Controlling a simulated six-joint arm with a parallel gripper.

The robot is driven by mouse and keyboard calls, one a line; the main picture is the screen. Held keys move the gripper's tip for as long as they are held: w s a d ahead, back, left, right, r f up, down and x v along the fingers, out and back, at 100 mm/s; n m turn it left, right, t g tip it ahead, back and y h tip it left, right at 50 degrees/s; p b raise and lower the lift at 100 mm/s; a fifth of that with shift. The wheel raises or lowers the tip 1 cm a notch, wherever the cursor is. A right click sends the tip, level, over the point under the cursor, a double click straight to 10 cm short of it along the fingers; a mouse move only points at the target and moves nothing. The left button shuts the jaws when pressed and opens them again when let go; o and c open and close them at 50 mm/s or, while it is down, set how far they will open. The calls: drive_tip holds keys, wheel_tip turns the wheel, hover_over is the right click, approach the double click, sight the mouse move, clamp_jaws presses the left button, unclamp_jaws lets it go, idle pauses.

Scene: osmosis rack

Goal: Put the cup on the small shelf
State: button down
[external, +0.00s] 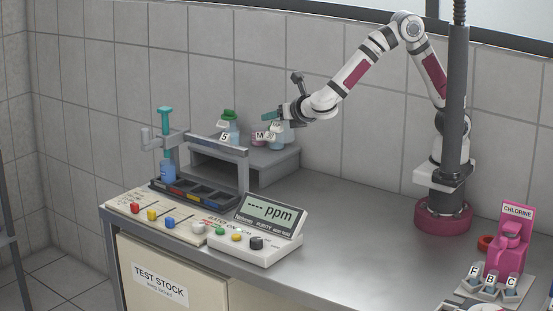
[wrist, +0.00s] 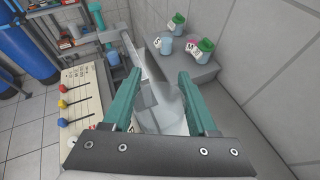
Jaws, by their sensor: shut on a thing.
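My gripper (external: 270,116) is above the small grey shelf (external: 285,163) at the back of the bench. In the wrist view its two teal fingers (wrist: 155,98) stand on either side of a clear, greyish see-through cup (wrist: 163,108), and they are shut on it. The cup's outline is faint, and I cannot pick it out for certain in the external view. The small shelf also shows in the wrist view (wrist: 185,82), beyond the fingertips. Whether the cup touches anything below is not clear.
Several small labelled containers stand on the shelf, among them a green-lidded one (wrist: 204,46) and a pale blue one (wrist: 166,46). A grey rack with a blue bottle (external: 167,170) stands left of the shelf. A ppm meter (external: 262,225) sits in front. The bench's right middle is clear.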

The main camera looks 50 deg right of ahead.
drive_tip(key=w+d, duration=0.3)
drive_tip(key=w, duration=0.4)
drive_tip(key=w+d, duration=0.4)
drive_tip(key=w, duration=0.2)
drive_tip(key=m, duration=0.1)
hover_over(252, 155)
wheel_tip(252, 155, down, 14)
drive_tip(key=shift+s+a+f, duration=0.1)
drive_tip(key=shift+f, duration=0.15)
drive_tip(key=shift+f, duration=0.1)
drive_tip(key=shift+c, duration=0.9)
unclamp_jaws()
